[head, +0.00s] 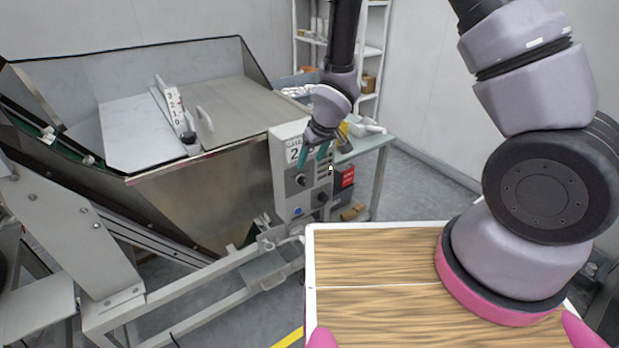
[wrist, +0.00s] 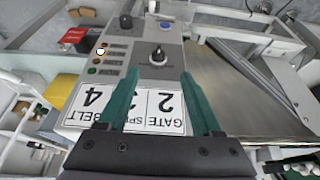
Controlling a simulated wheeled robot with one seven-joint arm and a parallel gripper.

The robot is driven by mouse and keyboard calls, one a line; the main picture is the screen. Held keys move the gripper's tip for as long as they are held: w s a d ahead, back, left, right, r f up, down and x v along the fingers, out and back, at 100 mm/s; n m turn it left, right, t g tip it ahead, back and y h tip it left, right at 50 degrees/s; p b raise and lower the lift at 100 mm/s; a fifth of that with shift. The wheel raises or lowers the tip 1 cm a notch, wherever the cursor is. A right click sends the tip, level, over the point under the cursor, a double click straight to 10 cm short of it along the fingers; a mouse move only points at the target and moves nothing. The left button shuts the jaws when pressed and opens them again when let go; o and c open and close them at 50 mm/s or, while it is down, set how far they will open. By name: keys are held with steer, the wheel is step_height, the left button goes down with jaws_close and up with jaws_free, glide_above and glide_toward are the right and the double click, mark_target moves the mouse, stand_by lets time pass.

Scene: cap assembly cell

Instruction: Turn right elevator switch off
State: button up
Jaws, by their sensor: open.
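A grey control box (head: 290,185) hangs at the hopper's right corner. Its front carries a rotary switch (head: 301,180) on the left and a second dark knob (head: 322,197) lower right. In the wrist view, upside down, the rotary switch (wrist: 158,55) lies just beyond my fingertips, and the second knob (wrist: 125,21) is farther off to the left. No label reading "elevator" is legible. My gripper (head: 314,155) is at the box's upper front, its teal fingers pointing down. In the wrist view, my gripper (wrist: 160,76) is open and empty, fingers apart over the label plates.
Small indicators (wrist: 97,60) sit in a row beside the switch. The steel hopper (head: 205,190) stands left of the box. A table (head: 372,143) and shelf stand behind. A red box (head: 345,177) is right of the panel. My wooden-topped base fills the front.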

mark_target(304, 179)
steer(key=x, duration=1)
steer(key=shift+w+f, duration=0.15)
steer(key=shift+f, duration=0.15)
jaws_close()
